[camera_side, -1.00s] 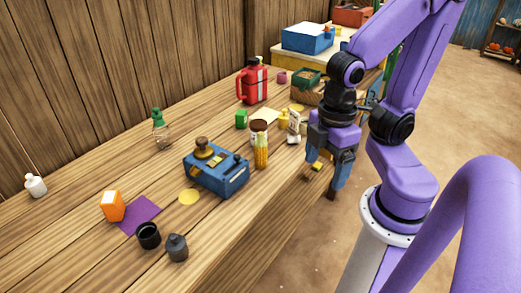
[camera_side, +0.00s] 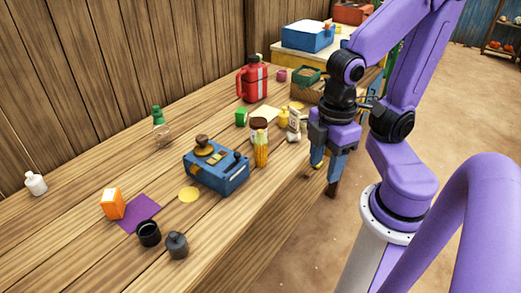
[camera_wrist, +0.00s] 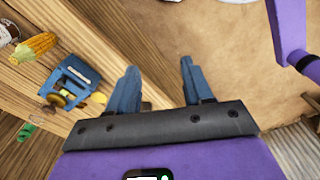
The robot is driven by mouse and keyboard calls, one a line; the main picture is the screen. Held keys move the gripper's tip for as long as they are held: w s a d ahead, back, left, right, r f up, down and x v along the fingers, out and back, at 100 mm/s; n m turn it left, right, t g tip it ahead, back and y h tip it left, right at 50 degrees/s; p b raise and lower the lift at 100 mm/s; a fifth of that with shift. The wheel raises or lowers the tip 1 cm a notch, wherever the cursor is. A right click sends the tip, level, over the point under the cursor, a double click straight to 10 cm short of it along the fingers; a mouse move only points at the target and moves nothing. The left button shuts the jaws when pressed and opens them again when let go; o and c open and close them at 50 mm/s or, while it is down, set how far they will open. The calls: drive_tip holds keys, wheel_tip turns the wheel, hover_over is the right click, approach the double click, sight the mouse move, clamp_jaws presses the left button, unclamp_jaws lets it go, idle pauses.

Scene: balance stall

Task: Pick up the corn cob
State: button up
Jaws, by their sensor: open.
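The cob also shows at the upper left of the wrist view (camera_wrist: 34,47). My gripper (camera_side: 326,174) is to the right of the cob, at the table's front edge, clearly apart from it. In the wrist view the two blue fingers are spread with nothing between them (camera_wrist: 160,80).
A red canister (camera_side: 253,83), green cube (camera_side: 241,118) and yellow bottle (camera_side: 284,117) stand behind the cob. A small white item (camera_side: 293,137) lies between cob and gripper. The table front right of the balance is clear.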

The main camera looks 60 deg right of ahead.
drive_tip(key=h, duration=0.1)
drive_tip(key=n+t+h, duration=1)
drive_tip(key=n+h, duration=0.2)
drive_tip(key=h, duration=0.2)
approach(261, 137)
drive_tip(key=shift+n, duration=0.3)
drive_tip(key=x, duration=0.5)
drive_tip(key=shift+f, duration=0.15)
drive_tip(key=shift+x, duration=3.05)
drive_tip(key=shift+c, duration=0.4)
clamp_jaws()
